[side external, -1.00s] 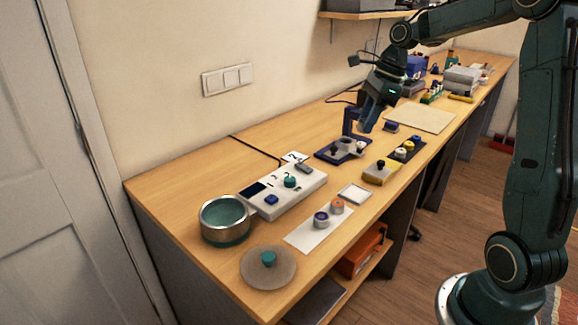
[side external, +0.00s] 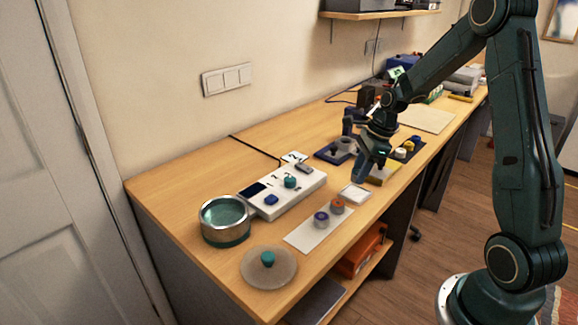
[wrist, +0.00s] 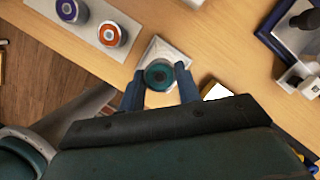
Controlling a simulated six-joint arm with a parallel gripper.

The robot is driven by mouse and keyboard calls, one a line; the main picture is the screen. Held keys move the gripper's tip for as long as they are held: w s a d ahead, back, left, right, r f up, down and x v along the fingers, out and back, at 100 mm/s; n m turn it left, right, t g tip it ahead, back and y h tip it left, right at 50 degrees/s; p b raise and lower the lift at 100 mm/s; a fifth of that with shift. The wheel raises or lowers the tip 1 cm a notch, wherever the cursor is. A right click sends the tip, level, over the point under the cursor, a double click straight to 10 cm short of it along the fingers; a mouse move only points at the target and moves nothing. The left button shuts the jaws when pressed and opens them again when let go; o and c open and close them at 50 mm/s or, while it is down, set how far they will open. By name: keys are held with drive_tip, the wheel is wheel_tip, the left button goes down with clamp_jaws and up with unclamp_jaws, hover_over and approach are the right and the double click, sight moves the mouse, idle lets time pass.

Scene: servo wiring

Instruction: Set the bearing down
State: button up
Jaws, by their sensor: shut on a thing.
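My gripper (wrist: 158,72) is shut on a round teal bearing (wrist: 160,76) with a dark centre, one finger on each side of it. In the wrist view the bearing shows in front of a small white square tray (wrist: 156,47) and covers part of it. The bearing cannot be made out there. How high it is above the tray is hard to tell.
A pale mat (side external: 309,236) with a purple-topped part (side external: 321,219) and an orange-topped part (side external: 338,206) lies beside the tray. The table's front edge is near.

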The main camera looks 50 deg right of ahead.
sight(357, 194)
drive_tip(key=shift+f, duration=0.1)
drive_tip(key=shift+f, duration=2.1)
drive_tip(key=shift+f, duration=0.15)
drive_tip(key=o, duration=0.7)
drive_tip(key=shift+o, duration=0.2)
drive_tip(key=shift+r, duration=0.2)
drive_tip(key=v, duration=1.2)
drive_tip(key=shift+a, duration=0.1)
